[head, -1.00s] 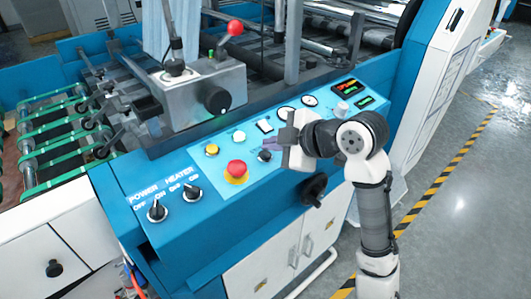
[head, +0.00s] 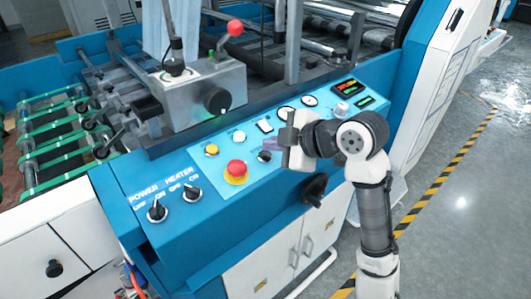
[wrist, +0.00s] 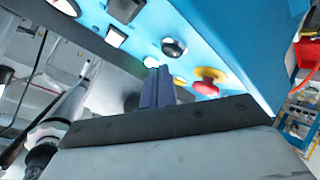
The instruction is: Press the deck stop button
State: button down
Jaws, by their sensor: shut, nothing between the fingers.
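A red mushroom button (head: 236,167) on a yellow collar sits on the light-blue control panel, left of my gripper. It also shows in the wrist view (wrist: 207,82), right of the fingers. My gripper (head: 270,145) is above the panel, its dark purple fingers pointing left in the head view. In the wrist view the fingers (wrist: 158,88) are shut together with nothing between them. They look apart from the red button. No label on the button can be read.
Near the fingers are a black knob (head: 264,157), a white button (head: 239,136) and a yellow button (head: 211,149). Power (head: 157,210) and heater (head: 192,192) switches sit to the lower left. A grey box (head: 195,98) with a black knob stands behind the panel.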

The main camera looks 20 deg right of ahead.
jog(key=shift+f, duration=0.1)
jog(key=shift+w+f+b, duration=0.1)
jog(key=shift+f+b, duration=0.25)
jog(key=shift+b, duration=0.15)
jog(key=shift+f+b, duration=0.4)
jog(key=shift+b, duration=0.05)
dwell(0.5)
jog(key=shift+r, duration=0.1)
jog(key=shift+r+p, duration=0.5)
jog(key=shift+r, duration=0.25)
jog(key=r+p, duration=0.1)
jog(key=r, duration=0.1)
jog(key=s+r+p, duration=0.1)
jog(key=r+p, duration=0.1)
jog(key=r, duration=0.1)
jog(key=shift+s+d, duration=0.15)
jog(key=shift+d, duration=0.05)
jog(key=shift+f, duration=0.1)
dwell(0.9)
